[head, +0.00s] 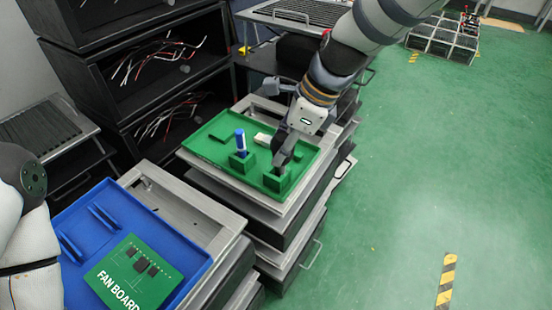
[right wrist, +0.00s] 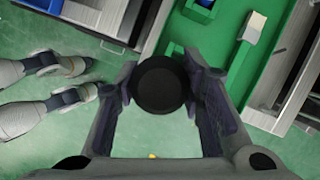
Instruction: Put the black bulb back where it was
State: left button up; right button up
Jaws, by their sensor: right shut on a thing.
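My right gripper (head: 286,150) is over the near right corner of the green tray (head: 215,130). In the right wrist view its two fingers (right wrist: 160,90) are closed around a round black bulb (right wrist: 160,84), seen end-on. In the head view the gripper is right above a small green holder (head: 277,180); the bulb is hard to make out there. I cannot tell whether the bulb touches the holder. My left gripper is out of view.
A white piece (head: 262,139) lies in the green tray, which rests on a metal drawer cabinet. A blue tray (head: 185,243) with a green FAN BOARD plate (head: 130,280) is at the lower left. Black shelves with wires stand behind.

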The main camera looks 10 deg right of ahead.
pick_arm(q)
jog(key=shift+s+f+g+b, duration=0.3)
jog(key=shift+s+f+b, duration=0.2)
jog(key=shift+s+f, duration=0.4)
pick_arm(e)
jog(key=shift+w+a+f, duration=0.1)
jog(key=shift+w+f, duration=0.45)
jog(key=shift+f, duration=0.55)
jog(key=shift+w+a+f, duration=0.1)
jog(key=shift+w+f, duration=0.4)
jog(key=shift+f, duration=0.65)
jog(key=shift+w+a+f, duration=0.1)
jog(key=shift+w+f, duration=0.45)
jog(key=shift+f, duration=0.55)
jog(key=shift+f, duration=0.15)
jog(key=o, duration=0.7)
jog(key=shift+o, duration=0.2)
